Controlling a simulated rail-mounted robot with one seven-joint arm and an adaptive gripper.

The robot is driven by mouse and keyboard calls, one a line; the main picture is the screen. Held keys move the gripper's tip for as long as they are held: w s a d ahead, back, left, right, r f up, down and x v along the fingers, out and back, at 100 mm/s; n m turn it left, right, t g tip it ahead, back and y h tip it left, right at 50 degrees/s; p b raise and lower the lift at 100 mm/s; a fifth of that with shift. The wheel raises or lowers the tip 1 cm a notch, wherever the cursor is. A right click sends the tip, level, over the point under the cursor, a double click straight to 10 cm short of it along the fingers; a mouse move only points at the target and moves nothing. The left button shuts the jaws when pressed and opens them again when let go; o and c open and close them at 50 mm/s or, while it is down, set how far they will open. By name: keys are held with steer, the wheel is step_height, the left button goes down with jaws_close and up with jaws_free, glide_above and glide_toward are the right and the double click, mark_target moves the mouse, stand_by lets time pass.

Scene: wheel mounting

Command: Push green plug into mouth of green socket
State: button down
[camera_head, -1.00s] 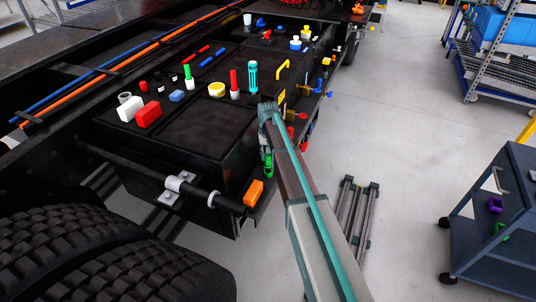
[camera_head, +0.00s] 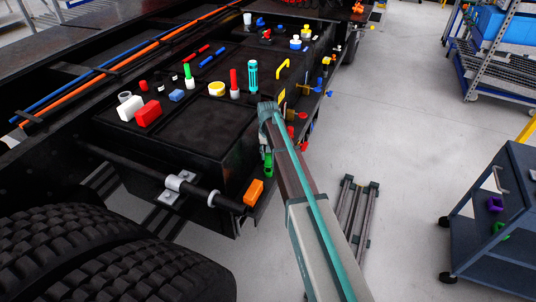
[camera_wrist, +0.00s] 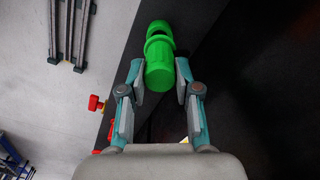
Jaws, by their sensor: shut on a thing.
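The green plug (camera_wrist: 160,74) is a ribbed cylinder in the wrist view, held between the two teal fingers of my gripper (camera_wrist: 159,68). Just beyond it is a green rounded part with a dark opening (camera_wrist: 160,27), in line with the plug. I cannot tell whether that part is the green socket or whether the two are joined. In the head view my gripper is mostly hidden by my arm. A green piece (camera_head: 267,166) shows below the wrist, beside the black box's right side. The contact between plug and socket is not visible.
The black box (camera_head: 205,130) carries several coloured parts on top. Red and yellow knobs (camera_head: 303,116) stick out along its right side. An orange block (camera_head: 254,192) sits at the near corner.

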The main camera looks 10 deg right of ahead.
mark_target(268, 159)
steer(key=shift+f, duration=0.2)
steer(key=shift+f, duration=0.35)
steer(key=shift+f+b, duration=0.75)
steer(key=shift+f, duration=0.45)
steer(key=c, duration=0.7)
jaws_free()
steer(key=shift+c, duration=0.2)
steer(key=shift+r, duration=0.1)
step_height(268, 159, up, 12)
steer(key=shift+f, duration=0.1)
